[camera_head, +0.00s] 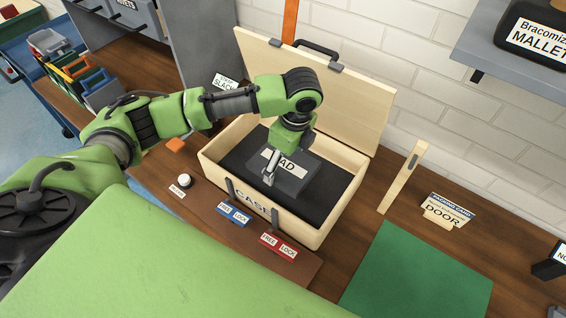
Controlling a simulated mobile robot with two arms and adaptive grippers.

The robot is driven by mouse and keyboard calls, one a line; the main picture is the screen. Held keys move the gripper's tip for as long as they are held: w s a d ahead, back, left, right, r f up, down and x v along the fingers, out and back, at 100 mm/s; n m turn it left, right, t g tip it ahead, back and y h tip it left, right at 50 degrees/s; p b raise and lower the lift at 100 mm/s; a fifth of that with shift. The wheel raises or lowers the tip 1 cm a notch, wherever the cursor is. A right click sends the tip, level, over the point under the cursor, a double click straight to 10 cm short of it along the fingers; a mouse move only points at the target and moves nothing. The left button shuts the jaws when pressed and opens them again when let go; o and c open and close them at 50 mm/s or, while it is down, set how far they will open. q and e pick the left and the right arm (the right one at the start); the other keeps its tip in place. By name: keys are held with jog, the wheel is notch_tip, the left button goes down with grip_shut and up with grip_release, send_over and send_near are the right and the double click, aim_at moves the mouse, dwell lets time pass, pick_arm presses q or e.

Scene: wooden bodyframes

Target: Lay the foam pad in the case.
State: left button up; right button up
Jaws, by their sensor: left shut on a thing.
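The case (212,163) is a pale wooden box with a dark lining, standing open on the bench with its lid (350,110) raised at the back. The foam pad (293,184) is a dark grey block with a white PAD label, inside the outline of the case. My left gripper (268,181) points down over the pad and is shut on it near its left part. The arm and gripper hide part of the pad's far side. I cannot tell whether the pad touches the case floor. My right gripper is not in view.
Blue (234,214) and red (278,246) FREE/LOCK labels lie in front of the case. A green mat (420,275), a DOOR sign (445,212) and an upright wooden piece (403,178) are to its right. A white round button (185,180) is to its left.

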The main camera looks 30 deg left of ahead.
aim_at(284, 160)
pick_arm(q)
jog(key=w+f, duration=0.1)
jog(key=w+a+f, duration=0.1)
jog(key=f, duration=0.1)
jog(key=shift+w+a+f, duration=0.2)
jog(key=shift+w+f, duration=0.05)
jog(key=shift+w+a+f+p, duration=0.15)
jog(key=shift+f+p, duration=0.35)
jog(key=shift+f, duration=1.3)
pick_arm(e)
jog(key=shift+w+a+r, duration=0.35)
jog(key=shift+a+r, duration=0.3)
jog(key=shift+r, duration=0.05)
pick_arm(q)
jog(key=shift+f, duration=0.15)
jog(key=o, duration=0.9)
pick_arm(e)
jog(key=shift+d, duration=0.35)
